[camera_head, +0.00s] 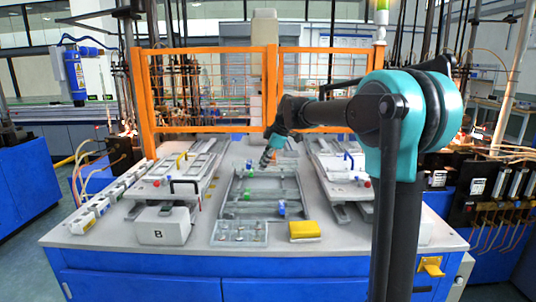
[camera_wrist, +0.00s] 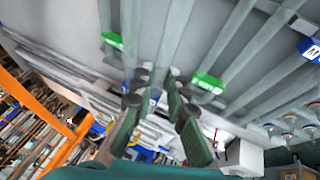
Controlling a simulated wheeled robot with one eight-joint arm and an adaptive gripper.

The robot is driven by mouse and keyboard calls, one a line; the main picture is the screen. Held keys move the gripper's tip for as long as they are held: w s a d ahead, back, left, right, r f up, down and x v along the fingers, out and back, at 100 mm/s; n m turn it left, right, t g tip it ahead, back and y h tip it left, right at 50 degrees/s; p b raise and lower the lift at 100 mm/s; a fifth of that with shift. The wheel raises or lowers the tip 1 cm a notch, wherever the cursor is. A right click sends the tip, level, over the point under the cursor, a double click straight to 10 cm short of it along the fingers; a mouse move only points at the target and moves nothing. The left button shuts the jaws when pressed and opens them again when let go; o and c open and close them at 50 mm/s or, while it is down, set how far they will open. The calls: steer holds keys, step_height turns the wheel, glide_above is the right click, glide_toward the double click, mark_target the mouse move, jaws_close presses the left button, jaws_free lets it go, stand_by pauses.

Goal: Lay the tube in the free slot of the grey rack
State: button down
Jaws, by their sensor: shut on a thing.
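The grey rack (camera_head: 233,198) lies flat in the middle of the white table, with long parallel bars and green and blue clips on it. My gripper (camera_head: 266,160) is over the far part of this rack, pointing down. In the wrist view its two dark green fingers (camera_wrist: 157,88) come up from the bottom, with dark round pads at their tips. The gripper is shut on the tube, but the tube is clear and hard to make out between the fingertips. Pale long strips run past the fingers; I cannot tell which are tubes and which are rack bars. I cannot tell which slot is free.
A clear tray (camera_head: 240,233) with small parts and a yellow block (camera_head: 304,230) lie in front of the rack. Grey fixtures stand to its left (camera_head: 178,180) and right (camera_head: 345,172). An orange mesh fence (camera_head: 207,89) stands behind the table.

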mark_target(260, 187)
steer(key=shift+f, duration=3.75)
steer(key=c, duration=1.4)
jaws_free()
steer(key=shift+c, duration=0.2)
steer(key=v, duration=1.2)
